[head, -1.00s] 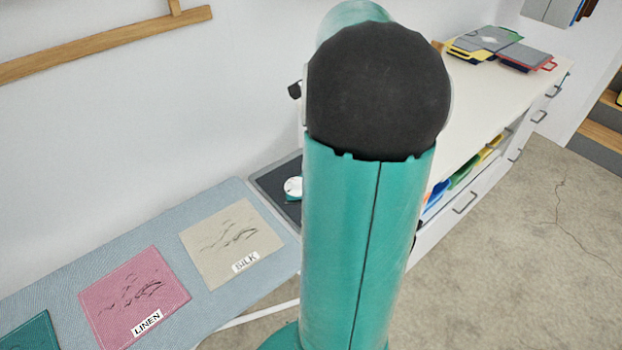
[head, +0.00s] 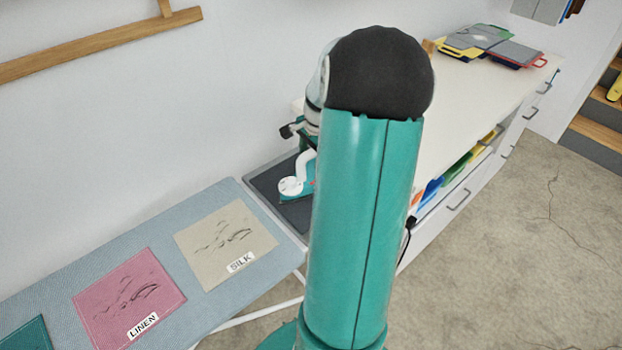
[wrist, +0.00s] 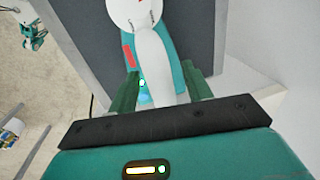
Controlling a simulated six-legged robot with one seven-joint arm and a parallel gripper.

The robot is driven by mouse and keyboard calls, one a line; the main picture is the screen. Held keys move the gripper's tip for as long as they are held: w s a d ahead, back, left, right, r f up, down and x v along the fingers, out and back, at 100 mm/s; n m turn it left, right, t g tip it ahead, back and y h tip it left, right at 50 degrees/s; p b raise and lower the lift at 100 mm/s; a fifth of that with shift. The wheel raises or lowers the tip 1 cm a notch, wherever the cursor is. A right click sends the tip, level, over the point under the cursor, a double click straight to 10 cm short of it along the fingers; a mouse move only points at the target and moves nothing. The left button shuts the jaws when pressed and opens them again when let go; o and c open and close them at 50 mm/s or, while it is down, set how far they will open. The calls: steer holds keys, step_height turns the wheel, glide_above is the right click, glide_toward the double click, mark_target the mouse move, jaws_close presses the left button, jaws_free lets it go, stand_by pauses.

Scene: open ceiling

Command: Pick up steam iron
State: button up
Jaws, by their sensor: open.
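The steam iron, teal and white with a red patch, lies on a dark grey pad (head: 268,188) at the end of the ironing board. In the wrist view the iron's white handle (wrist: 150,57) runs up the middle, between the two green fingers of my gripper (wrist: 161,80). The fingers are open, one on each side of the handle, with visible space beside it. I cannot tell how deep they reach around it.
The ironing board (head: 130,240) carries a silk patch (head: 225,243) and a linen patch (head: 130,298). A plain wall stands at left; open concrete floor (head: 500,250) is at right.

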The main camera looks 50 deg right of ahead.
jaws_close()
steer(key=shift+r, duration=0.1)
stand_by(1.2)
